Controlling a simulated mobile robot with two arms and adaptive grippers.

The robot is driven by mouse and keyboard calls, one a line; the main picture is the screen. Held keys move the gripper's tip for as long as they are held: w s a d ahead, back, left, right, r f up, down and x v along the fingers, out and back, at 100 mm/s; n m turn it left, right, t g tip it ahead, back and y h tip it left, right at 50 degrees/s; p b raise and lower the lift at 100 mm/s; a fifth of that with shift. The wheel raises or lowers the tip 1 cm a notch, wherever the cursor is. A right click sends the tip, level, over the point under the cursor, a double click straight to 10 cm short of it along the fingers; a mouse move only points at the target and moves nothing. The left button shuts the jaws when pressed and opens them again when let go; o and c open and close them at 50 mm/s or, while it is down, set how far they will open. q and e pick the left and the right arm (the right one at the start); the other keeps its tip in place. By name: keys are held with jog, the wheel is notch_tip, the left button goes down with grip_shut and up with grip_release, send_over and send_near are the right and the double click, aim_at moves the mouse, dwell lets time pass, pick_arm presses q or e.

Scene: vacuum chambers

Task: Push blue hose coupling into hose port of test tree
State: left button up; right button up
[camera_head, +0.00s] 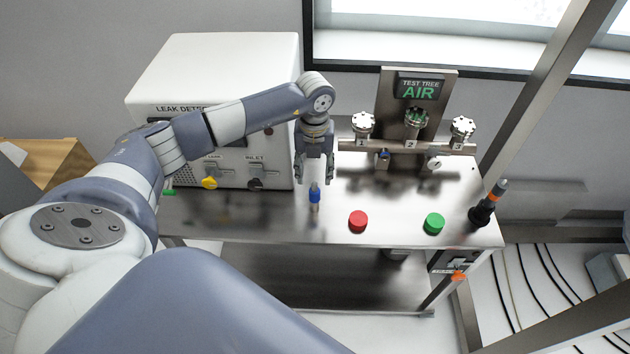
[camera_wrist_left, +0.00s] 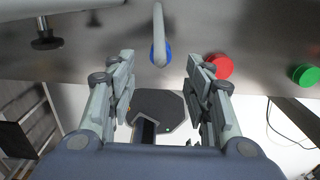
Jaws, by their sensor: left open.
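The blue hose coupling (camera_head: 314,195) stands upright on the metal bench, left of the test tree; in the left wrist view it shows as a blue ring (camera_wrist_left: 168,54) partly behind a grey curved piece. My left gripper (camera_head: 314,178) points down just above and around it, open, with a finger on either side. In the left wrist view the fingers (camera_wrist_left: 162,64) are well apart and nothing is clamped between them. The test tree (camera_head: 396,103) stands at the back of the bench, with knobs 1, 2 and 3 and a blue-marked fitting (camera_head: 384,155) under its bar.
A white leak detector (camera_head: 220,75) stands at the back left, under my left arm. A red button (camera_head: 358,220) and a green button (camera_head: 433,222) sit near the bench's front edge. A dark tool with an orange band (camera_head: 490,200) stands at the right corner.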

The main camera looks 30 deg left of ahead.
aim_at(315, 190)
pick_arm(q)
notch_tip(315, 190, down, 9)
jog(key=b, duration=0.6)
jog(key=shift+c, duration=0.6)
dwell(0.5)
grip_shut()
jog(key=shift+r, duration=0.2)
jog(key=shift+r+p, duration=1.95)
jog(key=shift+r, duration=0.9)
